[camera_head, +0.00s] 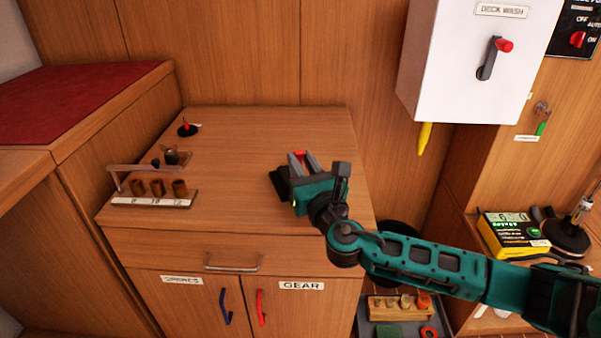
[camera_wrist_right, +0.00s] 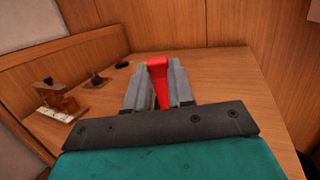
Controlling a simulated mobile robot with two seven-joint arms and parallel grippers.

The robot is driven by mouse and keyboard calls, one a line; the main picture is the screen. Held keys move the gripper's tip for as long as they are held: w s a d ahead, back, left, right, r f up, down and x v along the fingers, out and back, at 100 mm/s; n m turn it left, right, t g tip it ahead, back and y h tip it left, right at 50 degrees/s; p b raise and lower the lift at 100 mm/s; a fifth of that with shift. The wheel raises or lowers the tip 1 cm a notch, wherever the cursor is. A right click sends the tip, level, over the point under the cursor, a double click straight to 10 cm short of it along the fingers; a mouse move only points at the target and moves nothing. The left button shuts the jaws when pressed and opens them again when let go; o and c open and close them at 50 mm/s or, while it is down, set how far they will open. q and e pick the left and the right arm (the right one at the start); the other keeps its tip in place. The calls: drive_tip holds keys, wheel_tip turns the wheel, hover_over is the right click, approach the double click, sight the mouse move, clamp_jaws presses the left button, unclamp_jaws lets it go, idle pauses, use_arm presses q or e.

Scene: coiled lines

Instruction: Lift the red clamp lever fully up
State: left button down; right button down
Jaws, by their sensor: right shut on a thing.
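The red clamp lever (camera_wrist_right: 158,78) stands between the two grey fingers of my right gripper in the right wrist view. Its red tip also shows between the fingertips in the head view (camera_head: 300,153). My right gripper (camera_head: 302,162) is shut on the lever above the right part of the wooden cabinet top (camera_head: 235,135). A black part (camera_head: 280,184) shows at the left side of the gripper; I cannot tell if it belongs to the clamp. The lever's lower end and the clamp body are hidden by the gripper. My left gripper is not in view.
A small red-topped black fitting (camera_head: 187,128) sits at the back left of the top. A rack with brown cups (camera_head: 157,187) stands at the left front. A white deck wash box (camera_head: 470,60) hangs at the right. The middle of the top is clear.

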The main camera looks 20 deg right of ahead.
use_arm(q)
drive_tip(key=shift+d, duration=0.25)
use_arm(e)
drive_tip(key=shift+s, duration=0.1)
drive_tip(key=c, duration=1)
unclamp_jaws()
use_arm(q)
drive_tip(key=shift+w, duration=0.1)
use_arm(e)
drive_tip(key=shift+o, duration=0.2)
drive_tip(key=shift+s+f, duration=0.1)
drive_tip(key=shift+s, duration=0.05)
use_arm(q)
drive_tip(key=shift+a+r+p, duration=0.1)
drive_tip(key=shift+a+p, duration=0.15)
drive_tip(key=shift+p, duration=0.25)
use_arm(e)
drive_tip(key=s+f, duration=0.2)
drive_tip(key=s, duration=1)
drive_tip(key=shift+s+a+f, duration=0.15)
drive_tip(key=shift+s+a, duration=0.05)
drive_tip(key=shift+a, duration=0.15)
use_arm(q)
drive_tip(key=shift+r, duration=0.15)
use_arm(e)
drive_tip(key=shift+f, duration=0.1)
